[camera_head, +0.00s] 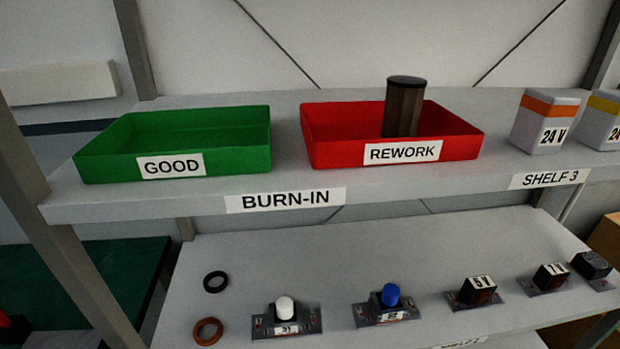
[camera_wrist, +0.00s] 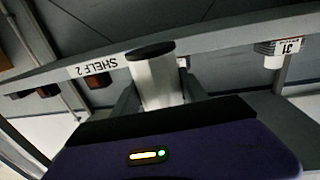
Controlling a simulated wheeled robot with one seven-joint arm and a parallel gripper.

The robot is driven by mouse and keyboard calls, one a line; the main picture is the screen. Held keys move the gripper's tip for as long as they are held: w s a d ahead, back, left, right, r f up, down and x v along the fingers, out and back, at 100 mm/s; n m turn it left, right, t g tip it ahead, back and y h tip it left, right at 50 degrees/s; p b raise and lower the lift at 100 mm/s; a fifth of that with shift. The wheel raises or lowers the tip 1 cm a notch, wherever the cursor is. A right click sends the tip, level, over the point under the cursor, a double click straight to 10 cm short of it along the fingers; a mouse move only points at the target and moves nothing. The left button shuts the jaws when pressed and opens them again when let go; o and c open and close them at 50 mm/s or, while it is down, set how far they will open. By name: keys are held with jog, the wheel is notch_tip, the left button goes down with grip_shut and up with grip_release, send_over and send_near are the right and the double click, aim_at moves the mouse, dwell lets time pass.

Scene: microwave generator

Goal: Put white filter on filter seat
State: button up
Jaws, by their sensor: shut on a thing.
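The white filter (camera_wrist: 158,85), a pale cylinder with a dark round end (camera_wrist: 150,50), shows in the middle of the wrist view. My gripper (camera_wrist: 160,98) is shut on it, with a grey finger on each side. The filter appears held in front of the shelf edge marked SHELF 2. Neither my gripper nor this filter shows in the head view. I cannot make out a filter seat for certain in either view.
The upper shelf holds a green GOOD tray (camera_head: 101,161), a red REWORK tray (camera_head: 330,152) with a dark brown cylinder (camera_head: 403,108), and 24 V blocks (camera_head: 545,124). Below are a black ring (camera_head: 215,282), an orange ring (camera_head: 207,331), a white-capped module (camera_head: 286,313) and a blue-capped module (camera_head: 388,307).

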jog(key=a+f+y, duration=0.1)
jog(key=a+f, duration=0.2)
jog(key=f, duration=0.2)
jog(key=shift+s+a+f+n, duration=0.15)
jog(key=shift+s+a+n, duration=0.05)
jog(key=shift+s+n, duration=0.1)
jog(key=shift+w, duration=0.2)
dwell(0.4)
